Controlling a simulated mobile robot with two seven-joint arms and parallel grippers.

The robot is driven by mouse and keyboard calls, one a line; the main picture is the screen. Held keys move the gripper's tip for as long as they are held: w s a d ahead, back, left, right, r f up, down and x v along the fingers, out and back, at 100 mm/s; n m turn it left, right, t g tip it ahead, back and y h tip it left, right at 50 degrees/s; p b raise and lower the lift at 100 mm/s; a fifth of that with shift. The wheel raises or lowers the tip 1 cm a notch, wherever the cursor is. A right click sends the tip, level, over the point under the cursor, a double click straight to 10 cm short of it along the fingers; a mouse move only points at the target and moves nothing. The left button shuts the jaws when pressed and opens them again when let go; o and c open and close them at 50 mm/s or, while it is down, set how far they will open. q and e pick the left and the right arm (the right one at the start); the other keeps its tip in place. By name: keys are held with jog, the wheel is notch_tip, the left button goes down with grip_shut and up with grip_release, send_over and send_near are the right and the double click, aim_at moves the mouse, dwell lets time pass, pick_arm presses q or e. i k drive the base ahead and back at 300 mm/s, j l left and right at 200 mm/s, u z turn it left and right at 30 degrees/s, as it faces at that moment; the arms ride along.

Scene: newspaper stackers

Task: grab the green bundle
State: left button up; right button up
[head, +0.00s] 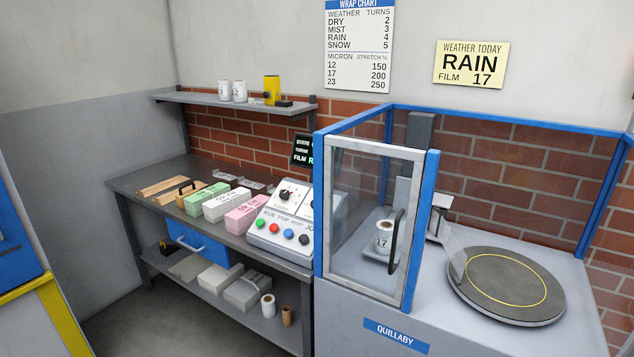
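The green bundle (203,198) lies on the grey workbench (135,182) at the left, a pale green block with a lighter band. It sits between a tan wooden item with a dark handle (184,192) and a white bundle (227,204). A pink bundle (243,216) lies just right of the white one. Neither of my grippers shows in the head view.
A control box with coloured buttons (283,226) stands at the bench's right end. A wall shelf (197,99) hangs above the bench. Open floor lies front left.

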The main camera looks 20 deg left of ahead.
aim_at(193, 207)
jog(key=j+z, duration=0.15)
jog(key=j, duration=0.4)
jog(key=i+j+z, duration=0.2)
jog(key=j, duration=0.35)
jog(key=j+z, duration=0.15)
jog(key=j, duration=0.35)
jog(key=k+j+z, duration=0.2)
jog(key=j, duration=0.35)
jog(key=j+z, duration=0.15)
jog(key=j, duration=0.4)
jog(key=j+z, duration=0.2)
jog(key=j, duration=0.3)
jog(key=k+j+z, duration=0.15)
jog(key=j, duration=0.4)
